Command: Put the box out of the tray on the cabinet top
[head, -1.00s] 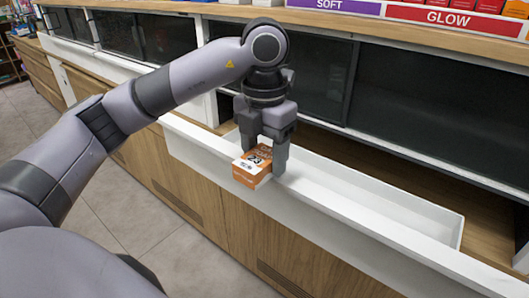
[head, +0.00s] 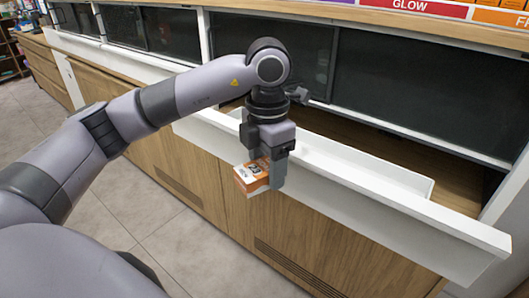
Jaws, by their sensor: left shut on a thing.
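A small orange and white box (head: 250,177) is held between the fingers of my left gripper (head: 265,175), which points down. The gripper is shut on it. The box hangs in front of the white front wall of the long tray (head: 345,165), on the floor side, and looks clear of the wall. Part of the box is hidden by the finger. The tray runs along the cabinet's front, and its visible inside looks empty. My right gripper is not in view.
The wooden cabinet front (head: 290,225) lies below the tray. Dark sliding panels (head: 420,95) stand behind it. A wooden top shelf (head: 440,28) with coloured labels and boxes runs above. Tiled floor (head: 160,215) is open at the left.

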